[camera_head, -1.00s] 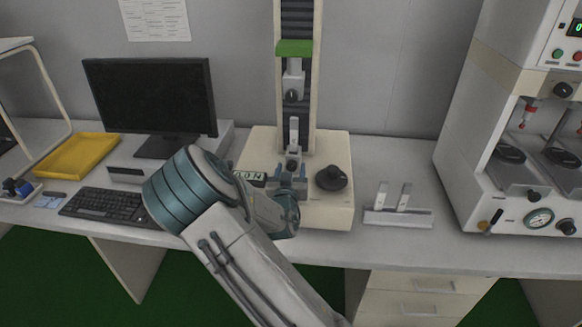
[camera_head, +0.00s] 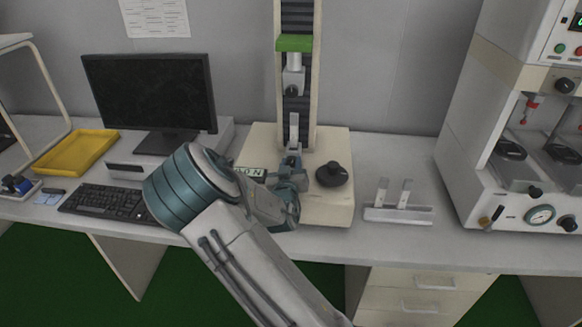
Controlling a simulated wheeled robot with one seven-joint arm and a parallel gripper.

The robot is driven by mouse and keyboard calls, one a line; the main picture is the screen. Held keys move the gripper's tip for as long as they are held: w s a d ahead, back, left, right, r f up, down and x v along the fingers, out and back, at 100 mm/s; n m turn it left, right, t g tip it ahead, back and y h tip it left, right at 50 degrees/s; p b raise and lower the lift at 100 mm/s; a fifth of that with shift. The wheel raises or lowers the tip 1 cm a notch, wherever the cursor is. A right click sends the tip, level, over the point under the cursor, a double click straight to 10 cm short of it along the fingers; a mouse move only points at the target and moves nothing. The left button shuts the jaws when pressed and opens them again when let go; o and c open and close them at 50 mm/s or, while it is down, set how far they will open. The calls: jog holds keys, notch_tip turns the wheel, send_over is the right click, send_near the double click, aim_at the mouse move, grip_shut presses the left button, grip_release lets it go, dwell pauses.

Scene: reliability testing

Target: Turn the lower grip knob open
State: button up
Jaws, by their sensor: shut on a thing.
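The tensile tester (camera_head: 336,212) stands on the bench with a cream base and a dark-ribbed column. Its upper grip (camera_head: 293,82) hangs under a green crosshead (camera_head: 294,43). The lower grip stands on the base, with a pale upright piece (camera_head: 294,128) showing above it. My gripper (camera_head: 291,163) is at the lower grip, with its jaws around the place of the lower grip knob. It is shut on that knob, which is mostly hidden by the fingers and wrist. How far the knob is turned cannot be seen.
A black round knob (camera_head: 332,174) sits on the tester base just right of my gripper. A small stand with two upright pieces (camera_head: 397,213) is further right. A keyboard (camera_head: 106,202), monitor (camera_head: 150,95) and yellow tray (camera_head: 76,153) lie left. A white machine (camera_head: 480,130) stands far right.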

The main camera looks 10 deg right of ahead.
jog(key=shift+n, duration=1.3)
jog(key=o, duration=1)
jog(key=shift+c, duration=0.2)
jog(key=b+v, duration=0.1)
jog(key=v, duration=1.2)
jog(key=shift+s+a+b, duration=0.2)
jog(key=shift+s+b, duration=0.15)
jog(key=shift+b, duration=0.05)
